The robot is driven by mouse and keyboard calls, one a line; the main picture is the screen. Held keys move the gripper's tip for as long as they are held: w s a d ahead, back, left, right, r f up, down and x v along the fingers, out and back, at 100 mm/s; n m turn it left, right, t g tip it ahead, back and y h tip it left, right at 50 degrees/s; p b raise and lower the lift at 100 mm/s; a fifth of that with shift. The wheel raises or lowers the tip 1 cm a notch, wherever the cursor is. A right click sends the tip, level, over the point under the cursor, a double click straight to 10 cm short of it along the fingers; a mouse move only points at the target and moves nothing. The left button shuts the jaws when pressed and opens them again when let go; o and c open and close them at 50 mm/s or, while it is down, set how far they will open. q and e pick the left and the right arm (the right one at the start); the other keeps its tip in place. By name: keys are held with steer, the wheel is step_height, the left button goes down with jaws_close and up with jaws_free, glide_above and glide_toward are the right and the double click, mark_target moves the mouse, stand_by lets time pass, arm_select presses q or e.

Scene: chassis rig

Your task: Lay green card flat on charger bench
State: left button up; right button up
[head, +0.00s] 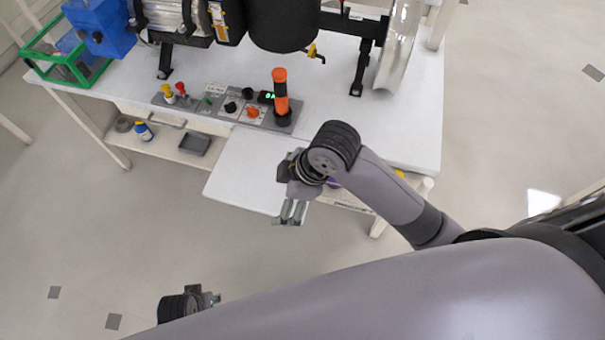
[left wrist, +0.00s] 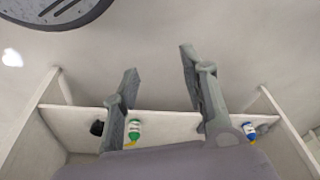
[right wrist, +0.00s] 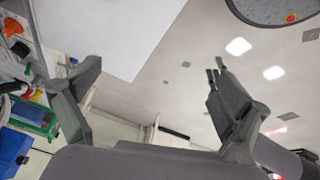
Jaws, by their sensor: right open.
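I cannot make out a green card in any view. A white bench (head: 420,130) carries the rig in the head view; whether it is the charger bench I cannot tell. A white board (head: 240,175) juts out from its front. My right gripper (head: 291,212) is over the board's front edge, fingers pointing down; the right wrist view shows its fingers (right wrist: 155,75) spread with nothing between them. My left gripper (head: 212,298) is low at the bottom of the head view, partly hidden by my arm. In the left wrist view its fingers (left wrist: 158,62) are apart and empty.
A control panel (head: 215,104) with knobs and an orange-black handle (head: 281,95) stand on the bench. A green-framed crate (head: 75,62) is at the left end. A shelf below holds a grey tray (head: 194,144) and a blue bottle (head: 144,131). Left floor is clear.

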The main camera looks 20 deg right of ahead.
steer(key=w+d+r+n+g+h, duration=0.35)
steer(key=w+d+r+n, duration=0.3)
steer(key=w+n, duration=0.35)
steer(key=shift+n+t+h, duration=0.25)
steer(key=shift+n+t, duration=0.05)
steer(key=shift+t, duration=0.15)
steer(key=f, duration=0.4)
steer(key=f+p, duration=0.1)
steer(key=f, duration=0.3)
steer(key=s+f, duration=0.1)
steer(key=f, duration=0.3)
steer(key=shift+s+d, duration=0.1)
steer(key=shift+d, duration=0.3)
steer(key=f, duration=0.2)
steer(key=f+p, duration=0.1)
steer(key=f, duration=0.1)
steer(key=shift+s+a+f+p, duration=0.1)
steer(key=shift+s+a+p, duration=0.1)
steer(key=shift+p, duration=0.1)
arm_select(q)
steer(key=s+a+f+g, duration=0.1)
steer(key=s+a+f, duration=0.2)
steer(key=s+f, duration=1.3)
steer(key=shift+s, duration=1)
arm_select(e)
steer(key=shift+f, duration=0.5)
arm_select(q)
steer(key=shift+a, duration=0.1)
arm_select(e)
steer(key=shift+f, duration=0.25)
